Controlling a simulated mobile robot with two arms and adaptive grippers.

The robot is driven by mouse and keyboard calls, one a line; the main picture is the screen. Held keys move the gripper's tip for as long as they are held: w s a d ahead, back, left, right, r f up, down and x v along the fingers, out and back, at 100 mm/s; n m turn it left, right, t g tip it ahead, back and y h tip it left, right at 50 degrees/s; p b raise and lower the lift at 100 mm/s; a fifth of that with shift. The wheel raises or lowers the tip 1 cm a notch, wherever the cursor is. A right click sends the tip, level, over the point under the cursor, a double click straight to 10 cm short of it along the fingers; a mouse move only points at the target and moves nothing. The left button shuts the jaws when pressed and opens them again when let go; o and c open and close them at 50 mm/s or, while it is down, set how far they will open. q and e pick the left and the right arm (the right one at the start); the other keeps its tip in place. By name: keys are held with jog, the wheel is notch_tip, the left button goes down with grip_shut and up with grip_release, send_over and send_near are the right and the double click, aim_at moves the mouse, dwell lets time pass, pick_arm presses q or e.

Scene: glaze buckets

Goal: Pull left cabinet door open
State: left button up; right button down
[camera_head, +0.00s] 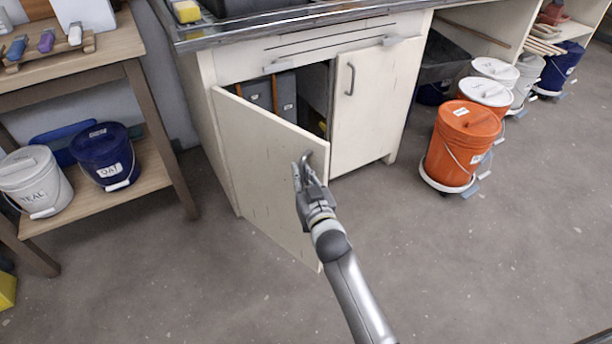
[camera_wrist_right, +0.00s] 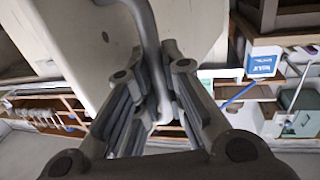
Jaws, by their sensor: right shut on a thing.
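The left cabinet door (camera_head: 262,165) is a cream panel in the head view. It stands swung well out from the cabinet (camera_head: 207,95), and dark grey items show in the opening. My right gripper (camera_head: 307,172) is at the door's free edge, shut on the door's metal handle (camera_head: 309,157). In the right wrist view the gripper (camera_wrist_right: 152,110) has its fingers on either side of the grey bar handle (camera_wrist_right: 151,45). The right cabinet door (camera_head: 372,100) is closed and has its own handle (camera_head: 350,79). My left gripper is not in view.
An orange bucket (camera_head: 460,148) stands on a wheeled base at right, with more buckets behind. A wooden shelf (camera_head: 150,172) at left holds a white bucket (camera_head: 35,180) and a blue bucket (camera_head: 103,155). The floor (camera_head: 190,285) in front is clear.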

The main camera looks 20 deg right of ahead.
dwell(0.3)
jog(key=c, duration=1.5)
grip_release()
jog(key=shift+w+a, duration=0.1)
jog(key=s, duration=1.2)
jog(key=shift+d, duration=0.35)
